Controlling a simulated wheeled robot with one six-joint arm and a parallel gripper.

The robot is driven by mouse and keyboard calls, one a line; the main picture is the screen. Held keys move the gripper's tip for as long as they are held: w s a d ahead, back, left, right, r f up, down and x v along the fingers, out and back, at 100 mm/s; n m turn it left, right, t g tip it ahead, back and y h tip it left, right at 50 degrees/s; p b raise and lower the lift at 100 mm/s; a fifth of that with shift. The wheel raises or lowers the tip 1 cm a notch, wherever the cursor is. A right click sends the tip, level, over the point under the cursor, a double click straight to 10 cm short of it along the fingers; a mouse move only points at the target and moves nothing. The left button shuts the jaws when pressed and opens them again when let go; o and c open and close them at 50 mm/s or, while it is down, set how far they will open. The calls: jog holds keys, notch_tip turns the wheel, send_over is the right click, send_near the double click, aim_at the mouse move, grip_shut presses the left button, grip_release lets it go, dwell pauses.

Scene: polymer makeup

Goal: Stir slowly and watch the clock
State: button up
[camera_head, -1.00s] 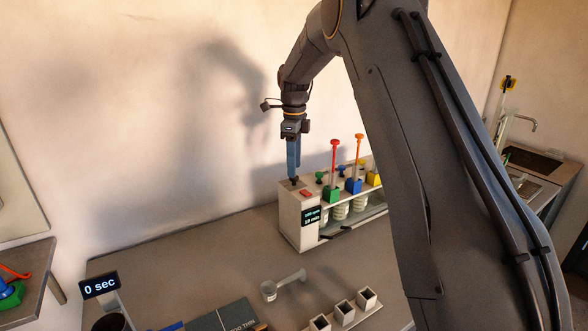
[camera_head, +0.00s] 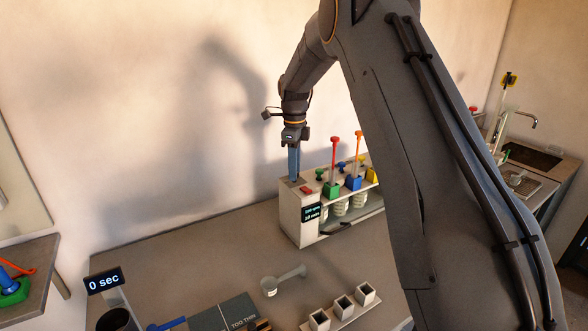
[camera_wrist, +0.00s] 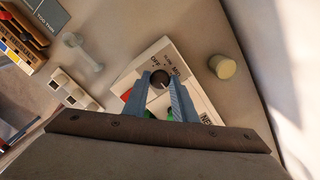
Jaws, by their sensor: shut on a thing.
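The stirring machine (camera_head: 291,219) is a pale box at the back of the table, with a small dark display (camera_head: 312,212) showing rpm and min lines too small to read surely. Its round dark knob (camera_wrist: 159,78) shows in the wrist view, with OFF and other setting words printed beside it. My gripper (camera_head: 294,178) points down at the machine's top left. In the wrist view, my gripper (camera_wrist: 160,84) is shut on the knob, one blue finger on each side. The clock (camera_head: 104,281) at the front left reads 0 sec.
Tubes with red (camera_head: 334,140) and orange (camera_head: 358,136) tops stand in coloured holders on the machine. A sink (camera_head: 530,155) is at far right.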

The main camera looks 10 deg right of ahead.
jog(key=shift+n, duration=0.3)
jog(key=n+b, duration=0.1)
jog(key=n, duration=0.4)
jog(key=shift+b, duration=0.3)
jog(key=n+b, duration=0.1)
jog(key=n, duration=0.5)
jog(key=shift+n, duration=0.4)
jog(key=n, duration=0.5)
jog(key=shift+r, duration=0.1)
jog(key=n, duration=0.6)
jog(key=shift+b, duration=0.35)
jog(key=shift+n, duration=0.3)
jog(key=o, duration=1)
jog(key=shift+o, duration=0.2)
